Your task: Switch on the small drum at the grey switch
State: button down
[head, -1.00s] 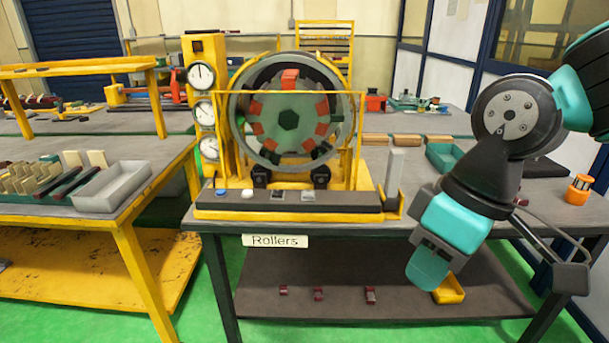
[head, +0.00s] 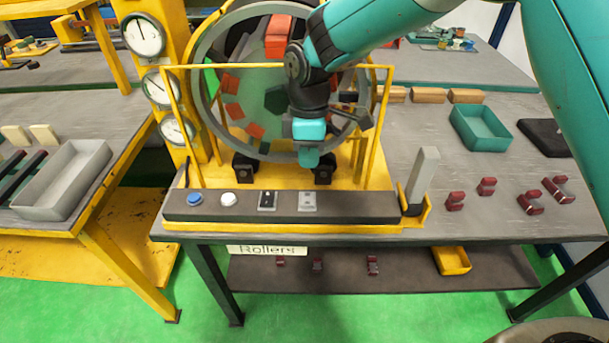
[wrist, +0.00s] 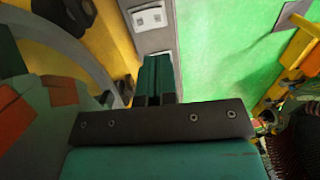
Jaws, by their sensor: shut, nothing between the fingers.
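The control bar (head: 185,212) runs along the front of the yellow stand, with a blue button (head: 195,200), a white button (head: 228,200), a black switch (head: 267,200) and a grey switch (head: 308,201) in a row. The grey switch also shows in the wrist view (wrist: 149,18), just beyond the fingertips. My gripper (head: 308,158) is shut and empty, above and behind the grey switch and apart from it. It also shows in the wrist view (wrist: 157,62). The round drum (head: 205,95) stands behind it, with orange blocks inside, partly hidden by my arm.
A yellow guard frame (head: 170,125) surrounds the drum. A grey upright lever (head: 424,175) stands at the bar's right end. Several dark red clamps (head: 487,186) and a green tray (head: 482,130) are on the table to the right. Three gauges (head: 143,35) are at left.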

aim_at(307, 203)
jog(key=shift+a, duration=0.2)
jog(key=f+p, duration=0.1)
jog(key=f, duration=0.2)
jog(key=s+f+p, duration=0.1)
jog(key=f, duration=0.2)
jog(key=f+p, duration=0.1)
jog(key=f, duration=0.3)
jog(key=shift+s, duration=0.25)
jog(key=shift+s+f+t+b, duration=0.25)
jog(key=shift+f+b, duration=0.25)
jog(key=shift+b, duration=0.25)
jog(key=shift+w+r+p, duration=0.1)
jog(key=shift+r+p, duration=0.2)
jog(key=shift+w, duration=0.1)
